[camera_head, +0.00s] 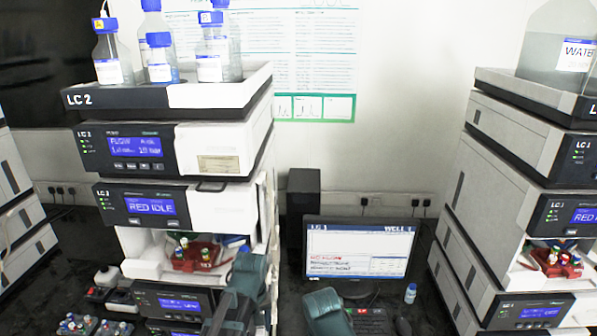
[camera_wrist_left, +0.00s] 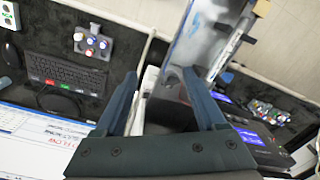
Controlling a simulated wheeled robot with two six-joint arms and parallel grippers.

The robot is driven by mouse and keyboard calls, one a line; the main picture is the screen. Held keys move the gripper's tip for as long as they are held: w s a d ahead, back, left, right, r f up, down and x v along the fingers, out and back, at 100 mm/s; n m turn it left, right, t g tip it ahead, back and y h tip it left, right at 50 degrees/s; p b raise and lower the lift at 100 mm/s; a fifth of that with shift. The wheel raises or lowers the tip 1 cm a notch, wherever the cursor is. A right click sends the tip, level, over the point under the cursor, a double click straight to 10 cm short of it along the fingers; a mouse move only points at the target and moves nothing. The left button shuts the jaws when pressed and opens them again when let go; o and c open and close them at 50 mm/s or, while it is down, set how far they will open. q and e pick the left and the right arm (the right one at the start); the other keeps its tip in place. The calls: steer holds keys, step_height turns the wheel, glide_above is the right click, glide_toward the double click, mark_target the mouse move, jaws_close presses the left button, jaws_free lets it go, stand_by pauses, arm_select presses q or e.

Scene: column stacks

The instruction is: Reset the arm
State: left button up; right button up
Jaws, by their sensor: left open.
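My left gripper (camera_wrist_left: 161,75) shows in the left wrist view with its two dark blue fingers spread apart and nothing between them. In the head view a teal and grey part of my left arm (camera_head: 245,284) stands in front of the right side of the LC 2 stack (camera_head: 190,222); the fingertips are not clear there. A second teal arm part (camera_head: 328,312) of mine is at the bottom middle, below the monitor (camera_head: 360,252). No fingers of my right gripper show.
Several blue-capped bottles (camera_head: 160,60) stand on the left stack. An open bay there holds a red tray (camera_head: 200,257) of vials. Another stack (camera_head: 500,170) is on the right. A keyboard (camera_wrist_left: 65,75) and a vial rack (camera_wrist_left: 92,43) lie on the dark bench.

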arm_select(q)
steer(key=s+d+f+m+b, duration=0.6)
steer(key=s+f+m+b, duration=0.2)
steer(key=f, duration=0.4)
steer(key=s+b, duration=0.1)
steer(key=s, duration=0.1)
steer(key=shift+s+d+m+y+b, duration=0.3)
steer(key=shift+s+d+y+b, duration=0.05)
steer(key=shift+s+y, duration=0.05)
arm_select(e)
step_height(320, 180, down, 12)
steer(key=shift+f, duration=0.15)
